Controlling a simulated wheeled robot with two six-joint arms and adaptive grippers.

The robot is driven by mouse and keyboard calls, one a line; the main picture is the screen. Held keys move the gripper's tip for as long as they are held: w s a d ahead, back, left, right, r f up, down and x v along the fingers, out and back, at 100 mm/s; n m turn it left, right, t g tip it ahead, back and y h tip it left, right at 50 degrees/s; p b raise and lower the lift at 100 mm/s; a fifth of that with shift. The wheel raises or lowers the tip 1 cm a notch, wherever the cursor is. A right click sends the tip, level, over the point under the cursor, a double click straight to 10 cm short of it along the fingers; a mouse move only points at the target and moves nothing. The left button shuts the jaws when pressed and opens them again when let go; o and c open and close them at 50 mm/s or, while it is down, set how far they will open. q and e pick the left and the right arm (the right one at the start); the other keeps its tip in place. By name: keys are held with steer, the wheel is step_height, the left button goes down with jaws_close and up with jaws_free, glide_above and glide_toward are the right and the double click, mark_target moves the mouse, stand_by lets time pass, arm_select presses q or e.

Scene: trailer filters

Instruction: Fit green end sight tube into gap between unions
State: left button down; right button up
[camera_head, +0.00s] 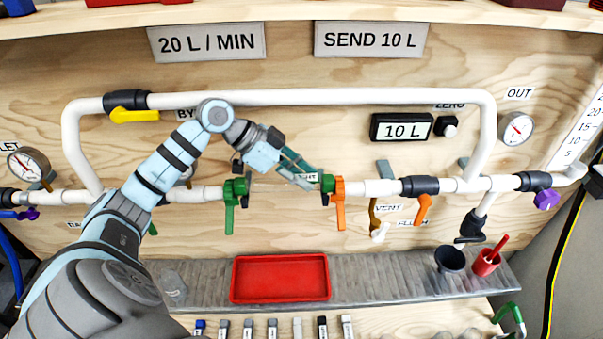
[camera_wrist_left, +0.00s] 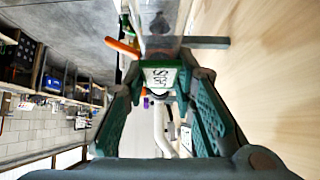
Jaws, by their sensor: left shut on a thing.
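My left gripper (camera_head: 308,178) is shut on the sight tube, between the two valves in the pipe run. The clear tube (camera_head: 268,187) shows faintly left of the fingers, roughly in line with the pipe. The green-handled valve (camera_head: 230,205) is on the left of the gap and the orange-handled valve (camera_head: 339,205) on the right, with dark green at the joints. In the left wrist view a green-edged white label (camera_wrist_left: 160,76) is between my fingers (camera_wrist_left: 160,100). Whether the tube ends touch the unions I cannot tell. My right gripper is not in view.
The white bypass pipe (camera_head: 330,97) runs above the gap. A red tray (camera_head: 280,278) is on the grey shelf below. A black funnel (camera_head: 450,260) and a red cup (camera_head: 486,262) stand at the right. Several capped items line the front.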

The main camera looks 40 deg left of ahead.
mark_target(275, 181)
arm_select(q)
steer(key=shift+f+b, duration=0.35)
steer(key=shift+f, duration=0.65)
steer(key=c, duration=1.2)
jaws_free()
steer(key=shift+c, duration=0.2)
steer(key=v, duration=0.7)
steer(key=shift+s+a, duration=0.2)
steer(key=shift+s, duration=0.05)
steer(key=shift+a+r, duration=0.1)
steer(key=shift+r, duration=0.3)
steer(key=shift+r, duration=0.1)
